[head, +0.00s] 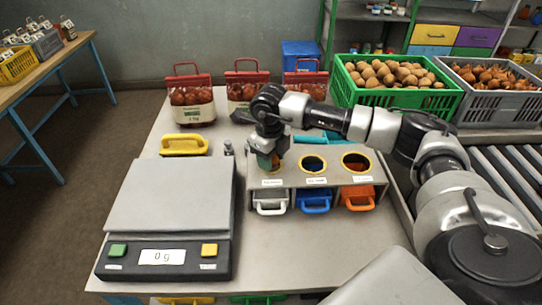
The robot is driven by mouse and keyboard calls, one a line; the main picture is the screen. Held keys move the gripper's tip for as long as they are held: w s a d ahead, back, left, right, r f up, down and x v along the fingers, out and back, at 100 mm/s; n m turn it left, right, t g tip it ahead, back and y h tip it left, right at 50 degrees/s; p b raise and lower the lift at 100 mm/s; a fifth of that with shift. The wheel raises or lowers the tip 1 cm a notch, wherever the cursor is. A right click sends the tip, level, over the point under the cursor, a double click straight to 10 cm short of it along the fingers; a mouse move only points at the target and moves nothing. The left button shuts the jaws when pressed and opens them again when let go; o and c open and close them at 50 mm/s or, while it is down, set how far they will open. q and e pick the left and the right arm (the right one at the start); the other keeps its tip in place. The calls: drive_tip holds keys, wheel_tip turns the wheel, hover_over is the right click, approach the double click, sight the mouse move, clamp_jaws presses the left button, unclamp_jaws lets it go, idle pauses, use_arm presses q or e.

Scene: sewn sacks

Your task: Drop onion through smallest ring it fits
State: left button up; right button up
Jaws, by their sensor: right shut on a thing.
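A grey sizing box (330,172) stands on the table with ring openings along its top. The middle ring (312,164) has a yellow rim and the right ring (356,162) is wider, also yellow-rimmed. The leftmost opening is hidden by my right gripper (268,157). That gripper points down at the left end of the box, shut on the onion (273,162), of which only a little orange-brown shows. I cannot tell whether the onion touches the ring. My left gripper is out of view.
White (270,202), blue (313,201) and orange (357,198) bins sit under the box. A scale (170,205) reading 0 g fills the table's left. Behind are sacks (191,99), a potato crate (398,94) and an onion crate (495,100).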

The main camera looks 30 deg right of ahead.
drive_tip(key=o, duration=1)
drive_tip(key=shift+r, duration=0.1)
wheel_tip(320, 180, up, 9)
drive_tip(key=shift+a+r+b, duration=0.15)
drive_tip(key=shift+r+b, duration=0.05)
drive_tip(key=shift+b, duration=0.95)
drive_tip(key=shift+r, duration=0.65)
